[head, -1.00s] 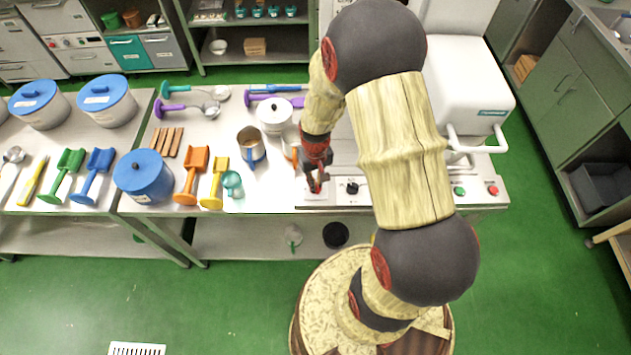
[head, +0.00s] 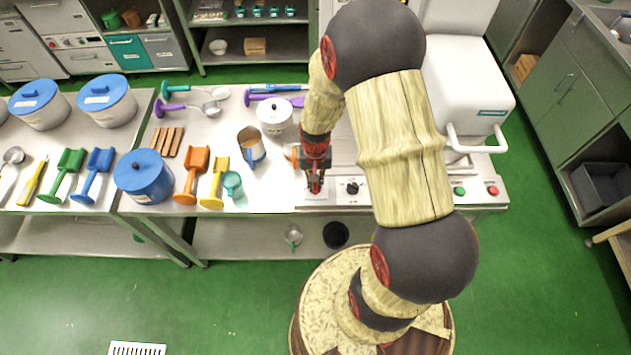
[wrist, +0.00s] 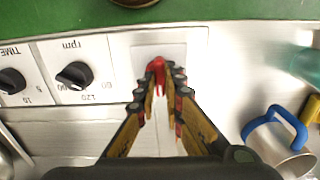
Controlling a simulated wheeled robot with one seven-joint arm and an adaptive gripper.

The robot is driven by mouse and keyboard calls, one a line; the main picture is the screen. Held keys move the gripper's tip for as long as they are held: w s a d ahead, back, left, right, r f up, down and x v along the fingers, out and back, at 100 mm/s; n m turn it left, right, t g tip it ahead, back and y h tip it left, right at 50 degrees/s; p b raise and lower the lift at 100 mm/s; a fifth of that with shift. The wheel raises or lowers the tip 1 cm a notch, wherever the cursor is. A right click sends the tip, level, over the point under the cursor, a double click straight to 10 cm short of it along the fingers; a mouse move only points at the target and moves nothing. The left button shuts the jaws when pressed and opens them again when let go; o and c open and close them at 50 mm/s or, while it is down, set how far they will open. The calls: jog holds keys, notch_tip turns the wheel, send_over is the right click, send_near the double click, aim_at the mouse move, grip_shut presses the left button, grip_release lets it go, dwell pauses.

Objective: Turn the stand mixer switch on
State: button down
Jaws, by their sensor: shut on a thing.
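The red switch (wrist: 157,63) stands on a pale plate on the mixer's front panel (head: 422,192), and its red tip shows between my fingertips in the wrist view. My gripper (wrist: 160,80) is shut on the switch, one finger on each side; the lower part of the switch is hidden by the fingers. In the head view my gripper (head: 315,188) points down at the left end of the panel, and the switch is hard to make out there. The white stand mixer (head: 468,80) stands behind the panel, partly hidden by my arm.
A black rpm knob (wrist: 76,75) and a time knob (wrist: 10,82) sit beside the switch. Green (head: 459,191) and red (head: 493,190) buttons are at the panel's right end. A blue-handled metal jug (head: 250,143) and a white lidded pot (head: 274,117) stand left of my gripper.

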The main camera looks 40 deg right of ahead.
aim_at(318, 198)
jog(key=c, duration=2)
grip_release()
jog(key=shift+o, duration=0.5)
notch_tip(318, 198, up, 12)
jog(key=s+a+r+n+t+b, duration=0.5)
jog(key=s+a+r+b, duration=0.5)
jog(key=r, duration=0.5)
jog(key=shift+s+a+n+t, duration=0.3)
jog(key=shift+s+a+n, duration=0.75)
jog(key=shift+s, duration=0.15)
